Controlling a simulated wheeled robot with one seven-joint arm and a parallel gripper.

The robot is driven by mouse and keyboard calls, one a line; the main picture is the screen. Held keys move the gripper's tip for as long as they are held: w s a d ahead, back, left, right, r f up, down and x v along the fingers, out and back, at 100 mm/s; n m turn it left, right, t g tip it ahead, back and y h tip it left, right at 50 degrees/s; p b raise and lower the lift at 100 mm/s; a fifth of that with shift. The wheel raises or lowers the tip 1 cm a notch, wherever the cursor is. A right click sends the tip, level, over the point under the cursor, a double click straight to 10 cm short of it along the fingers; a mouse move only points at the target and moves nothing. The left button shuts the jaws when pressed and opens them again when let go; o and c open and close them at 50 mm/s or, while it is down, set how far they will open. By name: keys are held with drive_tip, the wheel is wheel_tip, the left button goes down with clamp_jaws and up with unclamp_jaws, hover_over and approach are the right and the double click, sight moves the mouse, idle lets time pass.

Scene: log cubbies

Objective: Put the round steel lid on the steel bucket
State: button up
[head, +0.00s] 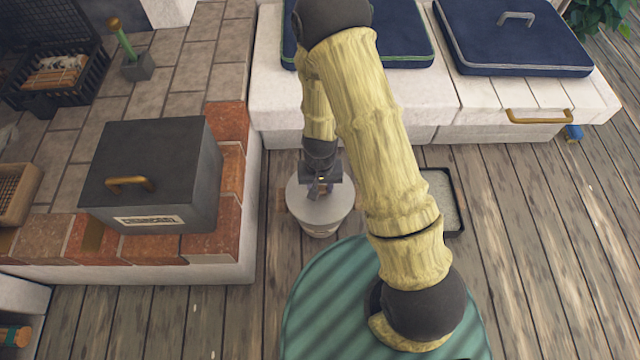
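The round steel lid (333,207) is a pale grey disc in the middle of the head view. It lies over the top of the steel bucket (320,232), whose side shows just below the lid's near edge. From above I cannot tell whether the lid rests on the rim or is slightly above it. My gripper (322,190) points down at the lid's middle, with a small brownish piece, perhaps the lid's handle, between or beside its fingers. Whether the fingers are closed on it is too small to tell. My arm hides part of the area on the right.
A dark box (190,190) with a brass handle stands on the brick ledge (230,240) at left. A white bench (420,110) with blue cushions (515,35) runs behind the bucket. A dark-rimmed tray (448,205) lies right of my arm. Wooden floor is clear at right.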

drive_tip(key=shift+f, duration=0.25)
idle(0.7)
drive_tip(key=o, duration=1.1)
drive_tip(key=shift+c, duration=0.2)
drive_tip(key=shift+r, duration=0.1)
wheel_tip(320, 180, up, 17)
drive_tip(key=p, duration=1)
drive_tip(key=shift+r, duration=0.1)
